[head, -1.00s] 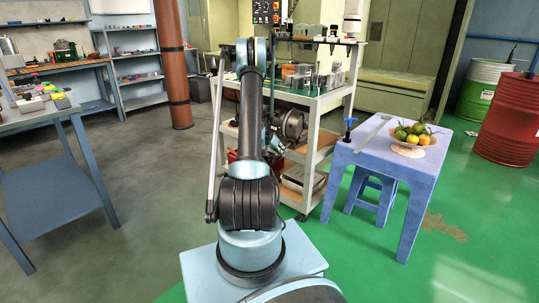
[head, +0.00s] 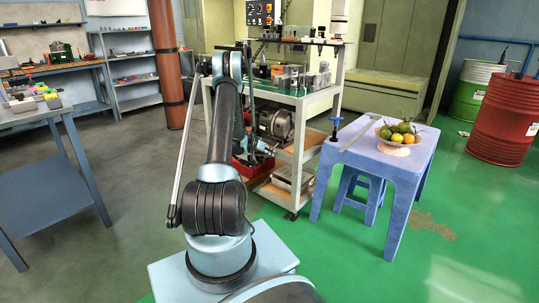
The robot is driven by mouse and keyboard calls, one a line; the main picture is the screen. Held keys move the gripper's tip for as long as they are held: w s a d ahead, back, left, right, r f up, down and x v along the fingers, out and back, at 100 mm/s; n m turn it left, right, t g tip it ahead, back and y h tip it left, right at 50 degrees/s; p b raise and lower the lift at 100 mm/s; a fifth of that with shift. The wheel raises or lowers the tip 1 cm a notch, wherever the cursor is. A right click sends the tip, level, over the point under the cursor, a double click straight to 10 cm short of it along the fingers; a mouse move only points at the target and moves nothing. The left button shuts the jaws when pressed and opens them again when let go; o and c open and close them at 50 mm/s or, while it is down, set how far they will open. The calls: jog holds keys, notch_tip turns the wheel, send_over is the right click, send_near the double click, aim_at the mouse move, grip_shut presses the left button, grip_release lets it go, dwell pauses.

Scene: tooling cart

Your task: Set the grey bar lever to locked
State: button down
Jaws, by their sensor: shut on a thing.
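The tooling cart (head: 318,98) stands ahead of me at picture centre, with its lower shelves showing on the right. My arm rises from the bottom, bends at the top and comes down in front of the cart's left part. My gripper (head: 258,149) is small and dark there, low beside the cart's middle level and partly hidden by my arm. It is shut on the grey bar lever, as far as I can tell. The lever itself is hidden or too small to make out, so its position cannot be read.
A round motor-like part (head: 275,122) and a red box (head: 252,168) sit in the cart. A purple table (head: 395,165) with a fruit bowl (head: 397,138) stands right, a blue stool (head: 360,190) under it. A workbench (head: 40,175) is left. Green floor is clear in front right.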

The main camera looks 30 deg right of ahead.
jog(key=c, duration=1.7)
grip_release()
jog(key=shift+w+a+f, duration=0.15)
jog(key=shift+w+a, duration=0.1)
jog(key=shift+w, duration=0.15)
jog(key=shift+s+d, duration=0.1)
jog(key=shift+s, duration=0.05)
jog(key=v, duration=1.2)
